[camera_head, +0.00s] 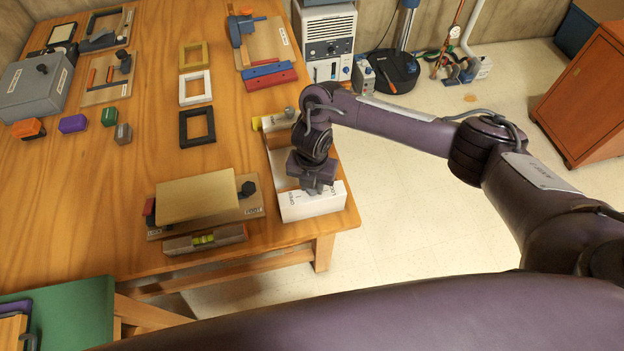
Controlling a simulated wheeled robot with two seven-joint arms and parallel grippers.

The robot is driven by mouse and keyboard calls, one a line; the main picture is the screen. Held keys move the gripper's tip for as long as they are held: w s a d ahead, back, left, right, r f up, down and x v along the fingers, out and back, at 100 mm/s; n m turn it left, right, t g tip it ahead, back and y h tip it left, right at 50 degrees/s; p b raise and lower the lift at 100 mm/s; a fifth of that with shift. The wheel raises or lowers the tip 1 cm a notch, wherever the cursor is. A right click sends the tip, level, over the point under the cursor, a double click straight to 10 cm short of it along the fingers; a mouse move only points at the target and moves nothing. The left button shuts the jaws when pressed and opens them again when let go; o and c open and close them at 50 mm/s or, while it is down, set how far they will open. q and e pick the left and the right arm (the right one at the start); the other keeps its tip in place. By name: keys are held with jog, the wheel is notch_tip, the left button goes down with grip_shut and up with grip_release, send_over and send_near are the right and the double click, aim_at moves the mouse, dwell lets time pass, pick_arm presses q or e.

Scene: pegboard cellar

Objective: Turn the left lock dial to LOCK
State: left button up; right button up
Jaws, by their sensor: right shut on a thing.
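A white fixture (312,208) with printed lettering lies along the right edge of the wooden table. My right gripper (316,187) points down onto its near end and is shut on what appears to be a lock dial there. The fingers and wrist hide the dial, so its pointer and setting cannot be read. A grey knob (289,112) shows at the fixture's far end, beside a yellow piece (257,124). My left gripper is not in view.
Left of the fixture, a tan-topped block (196,198) on a wooden base carries a dark knob (248,188); a level vial (204,240) lies before it. Several frames, coloured blocks and a grey box (35,88) stand farther back. The table middle (120,165) is clear.

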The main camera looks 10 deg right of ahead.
jog(key=m+p, duration=0.1)
jog(key=m, duration=0.1)
jog(key=m+p, duration=0.1)
jog(key=m, duration=0.1)
jog(key=m+p, duration=0.2)
jog(key=shift+r, duration=0.25)
jog(key=m+p, duration=0.2)
jog(key=m, duration=0.1)
jog(key=shift+m, duration=0.3)
jog(key=shift+w+f+m+p, duration=0.1)
jog(key=shift+m+p, duration=0.75)
jog(key=shift+m, duration=0.25)
jog(key=o, duration=1)
jog(key=shift+f, duration=0.1)
jog(key=shift+c, duration=0.2)
notch_tip(320, 180, up, 8)
jog(key=shift+f, duration=0.1)
